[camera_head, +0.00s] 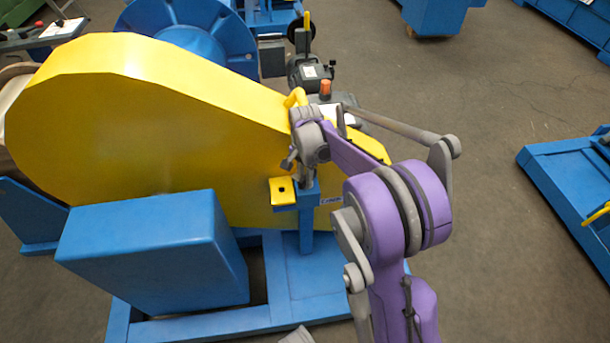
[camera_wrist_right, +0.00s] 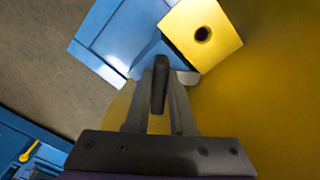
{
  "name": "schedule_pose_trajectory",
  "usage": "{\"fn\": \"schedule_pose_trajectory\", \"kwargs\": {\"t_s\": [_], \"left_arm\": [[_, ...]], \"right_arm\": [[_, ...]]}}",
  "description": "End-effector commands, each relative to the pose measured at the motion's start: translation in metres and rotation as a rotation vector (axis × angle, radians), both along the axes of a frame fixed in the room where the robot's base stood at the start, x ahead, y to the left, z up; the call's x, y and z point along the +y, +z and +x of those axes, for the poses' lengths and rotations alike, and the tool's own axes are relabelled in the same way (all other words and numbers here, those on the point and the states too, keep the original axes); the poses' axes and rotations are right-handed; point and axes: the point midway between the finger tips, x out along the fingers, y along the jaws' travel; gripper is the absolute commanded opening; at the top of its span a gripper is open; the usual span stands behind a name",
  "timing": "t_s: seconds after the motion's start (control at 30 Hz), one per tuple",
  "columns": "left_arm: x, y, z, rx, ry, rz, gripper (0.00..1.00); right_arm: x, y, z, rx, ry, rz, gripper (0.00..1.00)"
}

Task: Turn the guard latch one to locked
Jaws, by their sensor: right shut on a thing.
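The yellow guard (camera_head: 140,120) is a large rounded cover, and it fills the right side of the wrist view (camera_wrist_right: 270,110). A blue post (camera_head: 306,228) stands in front of it, with a yellow plate (camera_head: 283,191) that has a dark hole. The plate also shows in the right wrist view (camera_wrist_right: 205,32). My right gripper (camera_head: 305,178) is at the top of the post, just right of the plate. It is shut on a dark lever (camera_wrist_right: 159,85), which I take as guard latch one. Its pivot is hidden. My left gripper is not in view.
A blue box (camera_head: 150,250) stands in front of the guard on the blue base frame (camera_head: 210,327). A yellow handle (camera_head: 295,97) rises from the guard behind my right wrist. A blue platform (camera_head: 565,185) lies at the right, with bare floor between.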

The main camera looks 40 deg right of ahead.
Motion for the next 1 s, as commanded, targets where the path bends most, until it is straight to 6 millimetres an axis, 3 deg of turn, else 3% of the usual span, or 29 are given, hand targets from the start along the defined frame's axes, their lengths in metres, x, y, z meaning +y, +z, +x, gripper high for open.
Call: {"fn": "schedule_pose_trajectory", "kwargs": {"t_s": [0.6,1.0], "left_arm": [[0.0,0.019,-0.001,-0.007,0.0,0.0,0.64],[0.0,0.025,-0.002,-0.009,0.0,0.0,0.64]], "right_arm": [[-0.003,0.001,-0.006,-0.001,0.571,0.0,0.0],[-0.006,0.001,-0.007,-0.001,0.816,-0.001,0.0]]}}
